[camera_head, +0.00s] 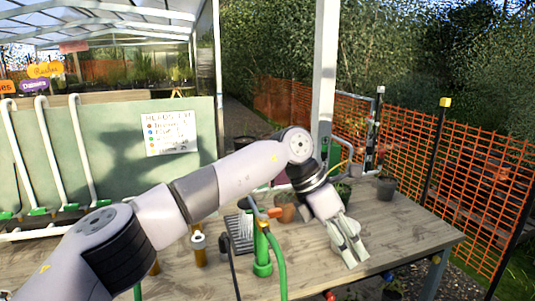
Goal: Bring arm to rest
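My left arm reaches in from the lower left across the picture. Its gripper (356,264) hangs above the right half of the wooden table (415,225), fingers pointing down and slightly right. The fingers lie close together, and I cannot tell whether they are open or shut. No object shows between them. My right gripper is not in view.
A green tap fitting (262,262) with a green hose (281,262) stands on the table left of the gripper. Potted plants (386,187) stand at the table's back. A green board (110,130) with white pipes is at left; orange fencing (465,160) is at right.

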